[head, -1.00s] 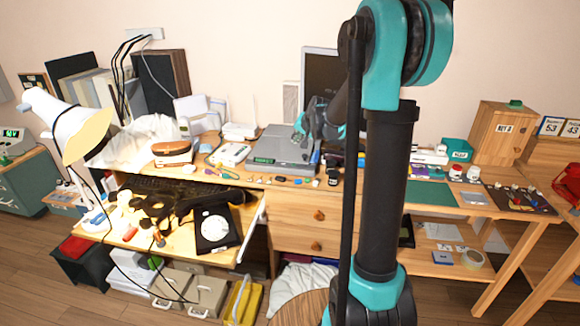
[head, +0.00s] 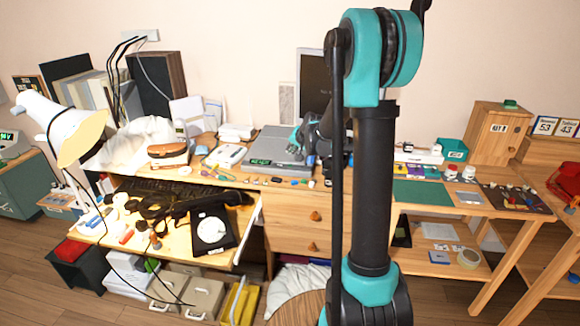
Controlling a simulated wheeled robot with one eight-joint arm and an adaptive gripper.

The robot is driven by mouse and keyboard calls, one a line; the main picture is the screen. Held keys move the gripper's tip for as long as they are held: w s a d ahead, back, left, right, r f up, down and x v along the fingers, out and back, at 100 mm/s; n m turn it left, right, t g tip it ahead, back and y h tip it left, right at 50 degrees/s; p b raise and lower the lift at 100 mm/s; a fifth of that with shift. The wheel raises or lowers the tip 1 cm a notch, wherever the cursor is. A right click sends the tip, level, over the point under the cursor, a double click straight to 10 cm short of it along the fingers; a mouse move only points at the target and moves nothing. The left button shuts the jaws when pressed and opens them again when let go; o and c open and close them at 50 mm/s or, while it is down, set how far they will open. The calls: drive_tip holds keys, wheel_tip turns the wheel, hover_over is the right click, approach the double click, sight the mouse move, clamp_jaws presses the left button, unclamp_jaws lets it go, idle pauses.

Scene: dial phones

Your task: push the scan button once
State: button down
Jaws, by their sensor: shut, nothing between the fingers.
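A flat grey machine (head: 272,152) with a small green-lit display (head: 260,162) on its front left lies on the desk, left of my arm. The scan button is too small to make out in this view. My gripper (head: 299,141) is over the right part of the grey machine's top, low and close to it. I cannot tell whether it touches. It is shut and holds nothing that I can see. My arm hides part of the desk to the right of the machine.
A dark monitor (head: 314,80) stands behind the machine. Several small coloured items lie along the desk edge in front of it. A desk lamp (head: 75,135), an open drawer with a dial phone (head: 212,230), and a green mat (head: 421,193) are around.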

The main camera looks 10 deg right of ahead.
sight(291, 166)
drive_tip(key=shift+f, duration=1.8)
drive_tip(key=shift+f, duration=0.1)
drive_tip(key=shift+f, duration=0.3)
drive_tip(key=shift+f, duration=0.4)
idle(0.6)
drive_tip(key=shift+r, duration=0.8)
drive_tip(key=shift+r, duration=2.55)
